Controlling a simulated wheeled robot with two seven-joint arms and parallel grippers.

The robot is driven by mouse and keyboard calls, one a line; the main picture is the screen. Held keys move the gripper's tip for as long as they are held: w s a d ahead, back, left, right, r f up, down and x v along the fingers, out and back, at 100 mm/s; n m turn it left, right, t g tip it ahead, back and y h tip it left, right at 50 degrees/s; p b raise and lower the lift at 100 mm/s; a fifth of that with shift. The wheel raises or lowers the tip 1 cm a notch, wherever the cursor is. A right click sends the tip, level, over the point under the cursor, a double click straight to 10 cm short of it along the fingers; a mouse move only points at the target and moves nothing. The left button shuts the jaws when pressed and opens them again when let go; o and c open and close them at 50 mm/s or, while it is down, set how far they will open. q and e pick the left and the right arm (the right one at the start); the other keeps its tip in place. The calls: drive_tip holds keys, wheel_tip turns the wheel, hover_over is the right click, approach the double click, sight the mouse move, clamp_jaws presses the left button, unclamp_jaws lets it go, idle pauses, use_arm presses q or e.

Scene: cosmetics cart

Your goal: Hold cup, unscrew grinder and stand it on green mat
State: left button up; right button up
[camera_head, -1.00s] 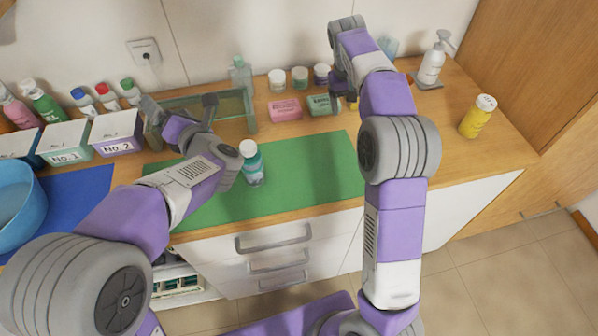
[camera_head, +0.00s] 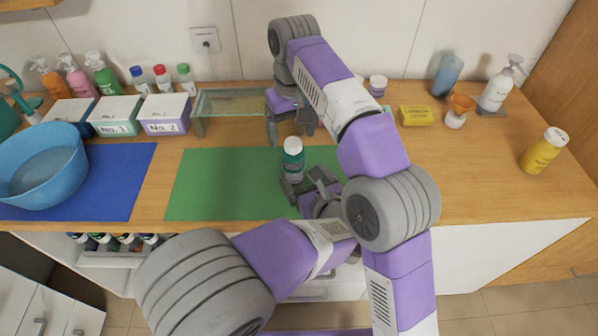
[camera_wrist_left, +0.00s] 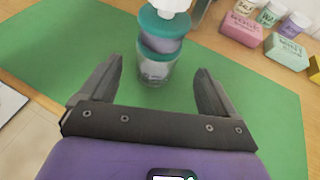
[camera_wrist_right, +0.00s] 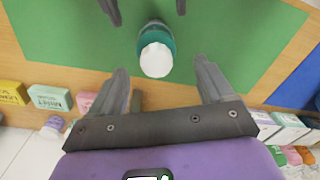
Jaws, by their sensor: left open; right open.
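The grinder (camera_head: 292,145) has a white cap and a teal body. It stands upright on top of a clear cup (camera_wrist_left: 155,68) on the green mat (camera_head: 215,185). My left gripper (camera_head: 307,184) is open low in front of the cup. In the left wrist view its fingers lie on both sides of the cup, with gaps visible. My right gripper (camera_head: 290,131) is open behind the grinder's top and partly hidden by my right arm. In the right wrist view the white cap (camera_wrist_right: 156,60) shows beyond and between its fingers. Contact cannot be seen.
A blue bowl (camera_head: 40,165) sits on a blue mat (camera_head: 118,185) at the left. Labelled boxes (camera_head: 165,112) and a glass shelf (camera_head: 232,102) stand behind. A yellow box (camera_head: 417,116), an orange-topped item (camera_head: 458,108) and a yellow bottle (camera_head: 543,151) are at the right.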

sight(298, 177)
use_arm(q)
drive_tip(key=shift+s+a+f, duration=0.15)
drive_tip(key=shift+a+f, duration=0.05)
drive_tip(key=shift+f, duration=0.25)
use_arm(e)
drive_tip(key=shift+f, duration=0.2)
use_arm(q)
drive_tip(key=shift+w+f, duration=0.15)
drive_tip(key=shift+w, duration=0.1)
use_arm(e)
drive_tip(key=shift+d, duration=0.15)
use_arm(q)
drive_tip(key=x, duration=0.6)
drive_tip(key=shift+w+a, duration=0.15)
drive_tip(key=shift+w, duration=0.05)
drive_tip(key=shift+c, duration=0.4)
